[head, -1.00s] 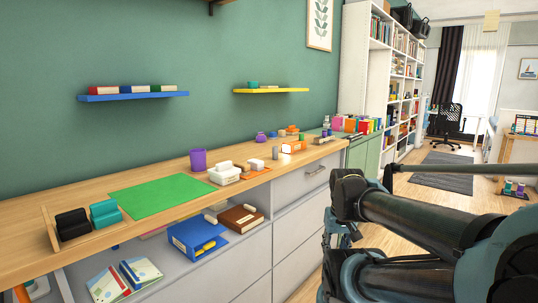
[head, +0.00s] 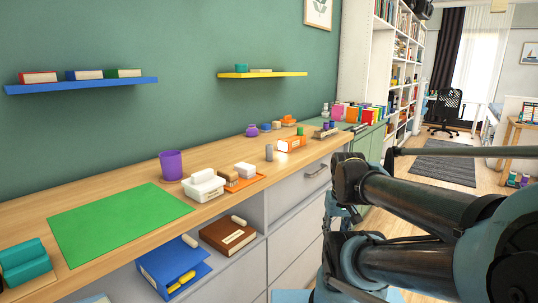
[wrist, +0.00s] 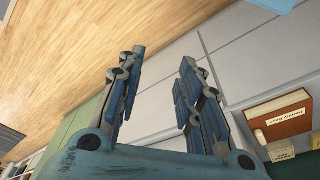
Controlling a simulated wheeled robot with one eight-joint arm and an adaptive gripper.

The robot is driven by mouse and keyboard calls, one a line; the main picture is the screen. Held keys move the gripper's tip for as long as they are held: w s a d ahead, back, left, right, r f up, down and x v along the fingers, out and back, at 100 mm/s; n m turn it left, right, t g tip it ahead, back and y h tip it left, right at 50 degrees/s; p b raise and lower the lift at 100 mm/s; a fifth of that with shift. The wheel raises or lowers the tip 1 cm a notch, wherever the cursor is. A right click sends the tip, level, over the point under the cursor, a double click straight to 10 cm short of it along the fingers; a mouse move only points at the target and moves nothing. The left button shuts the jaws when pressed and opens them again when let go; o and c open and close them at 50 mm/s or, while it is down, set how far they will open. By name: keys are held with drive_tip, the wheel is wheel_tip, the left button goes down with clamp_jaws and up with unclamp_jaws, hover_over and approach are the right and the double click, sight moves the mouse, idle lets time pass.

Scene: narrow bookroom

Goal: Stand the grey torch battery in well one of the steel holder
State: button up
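A small upright grey cylinder (head: 269,152), which looks like the torch battery, stands on the wooden counter in the head view. It is just behind the orange tray and left of an orange-and-white box. A low grey piece (head: 326,133) near the counter's far end may be the steel holder, with small coloured cylinders at it; its wells are too small to make out. My gripper (wrist: 161,62) is open and empty in the wrist view, with drawer fronts and wooden floor beyond its fingers. Neither battery nor holder shows in the wrist view.
The counter (head: 130,180) carries a green mat (head: 115,222), purple cup (head: 171,165), white tub (head: 203,187) and orange tray (head: 245,184). Blue (head: 80,85) and yellow (head: 262,74) wall shelves hang above. A brown book (head: 228,235) lies in the open shelf below.

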drive_tip(key=o, duration=0.4)
drive_tip(key=shift+s+r, duration=0.15)
drive_tip(key=shift+r, duration=0.05)
drive_tip(key=shift+c, duration=0.2)
wheel_tip(320, 180, up, 34)
drive_tip(key=r+n+g, duration=0.1)
drive_tip(key=n+g, duration=0.1)
drive_tip(key=n, duration=1.7)
hover_over(269, 145)
drive_tip(key=f, duration=1.1)
drive_tip(key=shift+w+f, duration=0.35)
drive_tip(key=shift+w, duration=0.05)
drive_tip(key=shift+s+d+f, duration=0.1)
drive_tip(key=shift+f, duration=1.4)
drive_tip(key=shift+s+f, duration=0.1)
drive_tip(key=shift+f, duration=1.4)
